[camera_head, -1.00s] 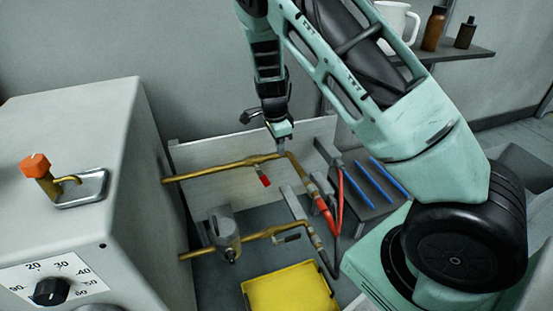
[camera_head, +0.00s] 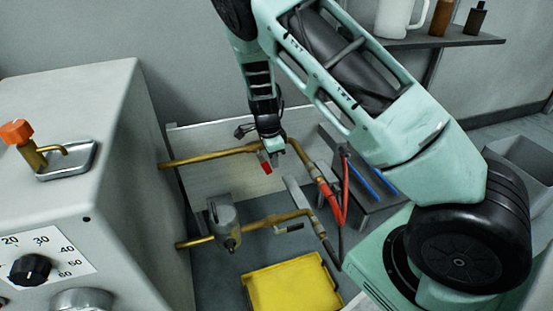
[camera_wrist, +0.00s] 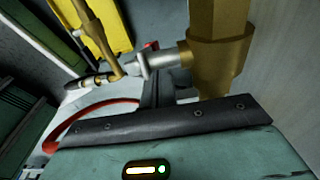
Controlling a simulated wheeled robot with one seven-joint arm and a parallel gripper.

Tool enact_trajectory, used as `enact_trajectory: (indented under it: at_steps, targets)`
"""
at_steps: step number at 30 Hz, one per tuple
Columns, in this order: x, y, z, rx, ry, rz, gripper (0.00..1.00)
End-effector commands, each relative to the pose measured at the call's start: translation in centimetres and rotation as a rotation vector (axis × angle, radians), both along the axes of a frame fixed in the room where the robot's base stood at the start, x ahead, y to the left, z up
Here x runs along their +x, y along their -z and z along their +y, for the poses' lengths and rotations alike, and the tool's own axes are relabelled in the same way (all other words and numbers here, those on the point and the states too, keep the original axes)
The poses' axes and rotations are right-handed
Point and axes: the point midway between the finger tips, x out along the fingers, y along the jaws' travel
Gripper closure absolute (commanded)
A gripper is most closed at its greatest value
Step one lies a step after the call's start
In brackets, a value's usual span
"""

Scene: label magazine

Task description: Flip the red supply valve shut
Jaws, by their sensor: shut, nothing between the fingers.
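The red supply valve's lever (camera_head: 266,168) hangs from the upper brass pipe (camera_head: 212,157) in the head view, pointing down with its red end low. My gripper (camera_head: 275,155) is shut and empty, pointing down right beside the pipe at the valve. In the wrist view the brass valve body (camera_wrist: 218,60) fills the upper right, with a steel stem (camera_wrist: 168,57) sticking out to the left. A small red bit of the lever (camera_wrist: 151,45) shows behind my dark fingers (camera_wrist: 155,90). I cannot tell whether the fingers touch the lever.
A lower brass pipe (camera_head: 272,221) carries a grey fitting (camera_head: 223,225). A yellow tray (camera_head: 292,288) lies below. A red hose (camera_head: 330,200) runs down at the right. A grey cabinet with a dial (camera_head: 30,269) stands left; a shelf (camera_head: 440,42) is at upper right.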

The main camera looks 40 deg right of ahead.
Motion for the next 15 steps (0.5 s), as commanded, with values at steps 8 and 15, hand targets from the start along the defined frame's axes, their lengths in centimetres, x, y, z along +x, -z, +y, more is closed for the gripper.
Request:
enact_trajectory:
  at_steps: [8, 15]
  targets:
    - [-0.04, 0.18, 0.0, 0.026, 0.003, -0.005, 1.0]
    - [0.14, 0.24, 0.6, 0.131, 0.0, -0.035, 1.0]
